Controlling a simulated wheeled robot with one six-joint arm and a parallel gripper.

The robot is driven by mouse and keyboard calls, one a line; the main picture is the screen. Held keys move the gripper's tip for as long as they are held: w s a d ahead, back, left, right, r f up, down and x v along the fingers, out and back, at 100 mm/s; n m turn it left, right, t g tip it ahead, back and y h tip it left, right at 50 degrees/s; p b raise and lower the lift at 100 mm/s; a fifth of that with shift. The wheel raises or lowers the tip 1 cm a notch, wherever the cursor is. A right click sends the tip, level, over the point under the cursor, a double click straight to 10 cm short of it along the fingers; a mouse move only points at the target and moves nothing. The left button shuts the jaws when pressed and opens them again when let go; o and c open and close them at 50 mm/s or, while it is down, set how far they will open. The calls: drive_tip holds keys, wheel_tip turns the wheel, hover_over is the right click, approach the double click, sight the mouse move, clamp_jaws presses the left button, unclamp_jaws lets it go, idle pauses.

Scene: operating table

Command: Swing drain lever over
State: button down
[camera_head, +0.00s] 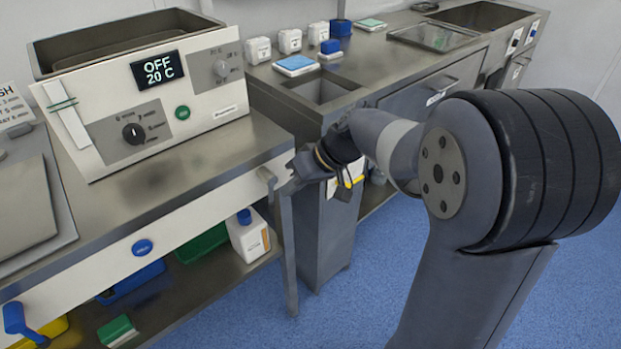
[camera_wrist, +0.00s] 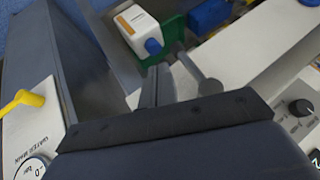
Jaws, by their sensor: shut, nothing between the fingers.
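A grey lever (camera_head: 267,180) with a rounded end sticks out from the pale front panel below the bath unit, at the panel's right end. It also shows in the wrist view (camera_wrist: 195,70), slanting down to a round knob. No label on it can be read, so I cannot tell for sure that it is the drain lever. My gripper (camera_head: 293,172) is just right of this lever. In the wrist view my gripper (camera_wrist: 157,82) is shut and empty, its fingers close beside the lever's left side; I cannot tell if they touch.
A blue lever (camera_head: 16,320) is at the panel's far left. A yellow lever (camera_wrist: 22,101) beside a water main label is left in the wrist view. A white bottle (camera_head: 248,238) stands on the lower shelf. The bath unit (camera_head: 210,110) reads OFF.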

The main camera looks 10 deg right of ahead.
sight(268, 201)
drive_tip(key=shift+s+a+r, duration=0.1)
drive_tip(key=shift+s+a, duration=0.2)
drive_tip(key=shift+a, duration=0.4)
drive_tip(key=shift+s+a+f+m+g+y+b, duration=0.2)
drive_tip(key=shift+f+m+g+y+b, duration=0.1)
drive_tip(key=shift+y+b, duration=0.35)
drive_tip(key=shift+s+a+f+m+g+y+b, duration=0.15)
drive_tip(key=shift+m+g+y+b, duration=0.15)
drive_tip(key=shift+y, duration=0.3)
drive_tip(key=shift+a+f+m+g+y+b, duration=0.1)
drive_tip(key=shift+a+g+y+b, duration=0.1)
drive_tip(key=shift+y+b, duration=0.25)
drive_tip(key=shift+s+a+r+m+g+y+b, duration=0.15)
drive_tip(key=shift+s+a+m+g+y+b, duration=0.35)
drive_tip(key=shift+y, duration=0.55)
drive_tip(key=shift+s+a+r+m+g+y+b, duration=0.2)
drive_tip(key=shift+s+a+g+y+b, duration=0.2)
drive_tip(key=shift+a+y+b, duration=0.45)
drive_tip(key=shift+s+a+r, duration=0.1)
